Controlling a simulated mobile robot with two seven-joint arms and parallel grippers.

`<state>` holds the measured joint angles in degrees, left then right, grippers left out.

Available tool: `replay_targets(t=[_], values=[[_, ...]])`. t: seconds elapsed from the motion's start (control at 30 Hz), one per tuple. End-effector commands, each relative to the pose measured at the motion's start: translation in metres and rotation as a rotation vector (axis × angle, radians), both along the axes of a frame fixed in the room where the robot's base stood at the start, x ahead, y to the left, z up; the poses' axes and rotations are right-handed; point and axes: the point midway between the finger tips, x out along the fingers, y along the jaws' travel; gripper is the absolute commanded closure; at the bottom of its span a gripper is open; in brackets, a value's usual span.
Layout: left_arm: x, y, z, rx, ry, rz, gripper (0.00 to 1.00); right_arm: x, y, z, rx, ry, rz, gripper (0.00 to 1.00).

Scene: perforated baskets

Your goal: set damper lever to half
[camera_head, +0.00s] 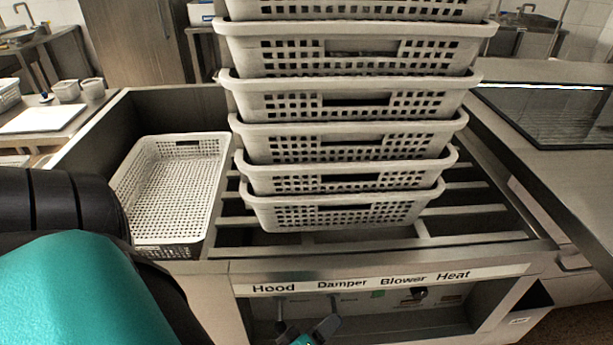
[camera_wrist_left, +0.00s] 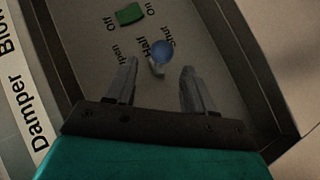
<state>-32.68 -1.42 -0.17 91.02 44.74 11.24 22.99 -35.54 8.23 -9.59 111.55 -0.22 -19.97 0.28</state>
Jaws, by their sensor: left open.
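The damper lever shows in the left wrist view as a short pale stem with a round blue knob (camera_wrist_left: 163,52). It stands by the printed marks Open, Half and Shut, with the knob near Half and Shut; its exact setting is hard to tell. My left gripper (camera_wrist_left: 160,88) is open and empty, its two fingers spread on either side of the lever's line, the knob just beyond the fingertips. In the head view my left gripper (camera_head: 306,326) is low at the front panel, below the Damper label (camera_head: 342,284), and largely hides the lever. My right gripper is not in view.
A green switch (camera_wrist_left: 129,14) marked Off and On sits beside the lever. The recessed panel has a raised dark frame (camera_wrist_left: 232,60). Above it, a tall stack of perforated baskets (camera_head: 345,212) stands on slats, with a single white basket (camera_head: 170,185) to the left.

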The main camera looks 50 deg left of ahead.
Motion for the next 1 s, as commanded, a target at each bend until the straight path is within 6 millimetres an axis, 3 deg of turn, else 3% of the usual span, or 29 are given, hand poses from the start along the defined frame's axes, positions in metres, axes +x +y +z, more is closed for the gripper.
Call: replay_targets(t=[0.1, 0.33, 1.0], values=[[-0.025, -0.004, 0.011, -0.001, 0.003, -0.002, 0.47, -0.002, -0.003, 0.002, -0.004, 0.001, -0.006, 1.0], [-0.052, -0.008, 0.024, 0.0, 0.0, -0.002, 0.47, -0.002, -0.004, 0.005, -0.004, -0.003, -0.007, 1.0], [-0.058, -0.009, 0.026, 0.0, -0.002, -0.001, 0.47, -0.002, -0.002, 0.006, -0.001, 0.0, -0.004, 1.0]])
